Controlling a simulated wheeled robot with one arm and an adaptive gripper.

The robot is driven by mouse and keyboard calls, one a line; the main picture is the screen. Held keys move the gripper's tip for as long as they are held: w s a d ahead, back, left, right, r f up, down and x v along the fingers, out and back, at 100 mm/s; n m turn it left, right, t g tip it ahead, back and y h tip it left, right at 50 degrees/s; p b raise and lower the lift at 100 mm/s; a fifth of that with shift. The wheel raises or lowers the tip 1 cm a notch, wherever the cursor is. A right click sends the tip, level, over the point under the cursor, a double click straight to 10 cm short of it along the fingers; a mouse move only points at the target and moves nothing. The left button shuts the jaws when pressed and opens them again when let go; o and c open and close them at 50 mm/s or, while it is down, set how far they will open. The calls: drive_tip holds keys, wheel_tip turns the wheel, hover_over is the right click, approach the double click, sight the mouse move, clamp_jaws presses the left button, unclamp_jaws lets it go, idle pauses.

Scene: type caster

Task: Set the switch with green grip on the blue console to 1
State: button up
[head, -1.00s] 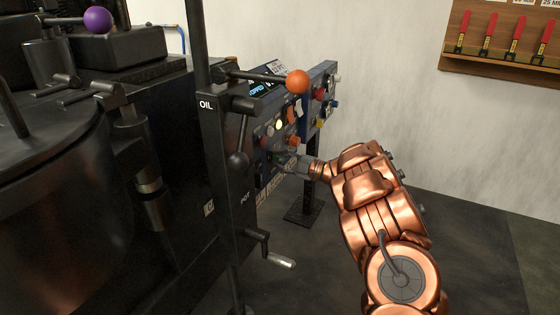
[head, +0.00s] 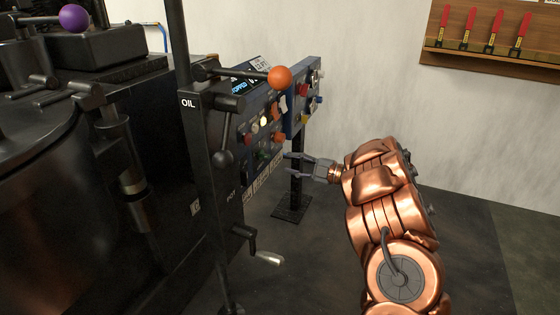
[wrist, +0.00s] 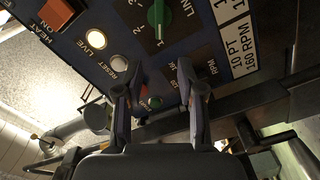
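The blue console (head: 288,122) stands beyond the dark machine; its face also fills the upper wrist view (wrist: 198,52). The switch with green grip (wrist: 158,17) is at the top of the wrist view, cut off by the frame edge. Its grip lies roughly up-down in the picture, its lower end beside the numeral 1; 2 and 3 are printed to the left. My gripper (head: 289,166) is open and empty, a short way off the console face. In the wrist view my gripper (wrist: 160,95) has its two fingers apart, below the switch and not touching it.
RESET (wrist: 119,63), LIVE (wrist: 96,39) and an orange HEAT switch (wrist: 57,13) lie left. Floor to the right is clear.

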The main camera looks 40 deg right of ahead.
drive_tip(key=shift+v, duration=1)
